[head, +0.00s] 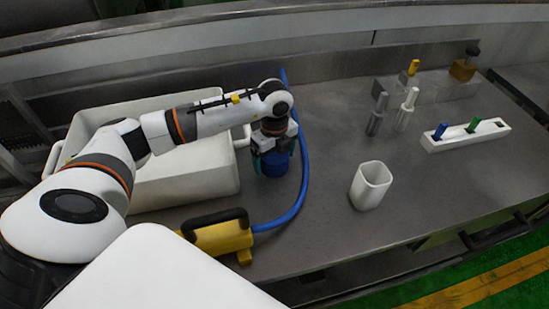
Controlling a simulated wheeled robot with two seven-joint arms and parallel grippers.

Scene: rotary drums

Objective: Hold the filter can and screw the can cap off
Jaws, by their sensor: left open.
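A blue round body (275,168), which looks like the filter can, stands upright on the grey metal table beside the white tub. My left arm reaches in from the left, over the tub. My left gripper (273,157) points down over the blue can, with one dark finger on each side of it. The jaws are open, and I cannot tell whether the fingers touch the can. The top of the can is hidden under the gripper, so its cap cannot be made out. My right gripper is not in view.
A large white tub (185,185) stands left of the can. A blue hose (303,180) curves close on its right, down to a yellow tool (222,236). A white cup (370,186), metal posts (405,110) and a white rack (465,135) stand farther right.

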